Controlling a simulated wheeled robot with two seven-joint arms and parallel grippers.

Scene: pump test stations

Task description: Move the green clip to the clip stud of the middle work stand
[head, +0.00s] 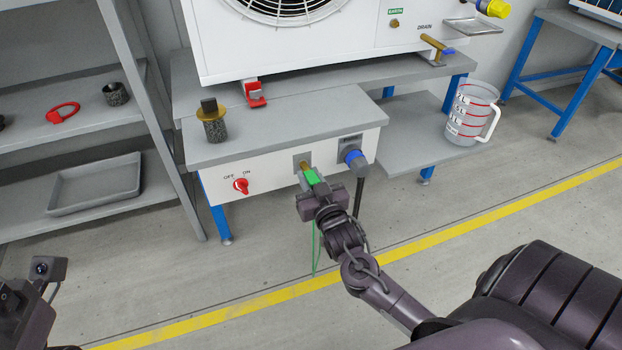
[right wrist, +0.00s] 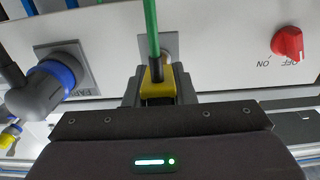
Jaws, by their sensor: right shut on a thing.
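My right gripper (head: 318,192) is at the front panel of the work stand (head: 285,122). It is shut on the green clip (head: 312,177), whose body is mostly hidden by the jaws. The clip is at the brass stud (head: 305,166) on a grey plate; I cannot tell whether it grips the stud. A green lead (head: 314,250) hangs below the gripper, and the lead (right wrist: 151,35) also shows in the right wrist view, above the jaws. Part of my left arm's end is at the lower left of the head view; its fingertips are not clear.
Beside the stud are a blue-collared plug (head: 354,158) and a red OFF/ON knob (head: 241,185). A cylinder with a brass flange (head: 213,122) stands on the top. A red clip (head: 255,95) is at the white unit's foot. A measuring jug (head: 470,115) stands at right.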

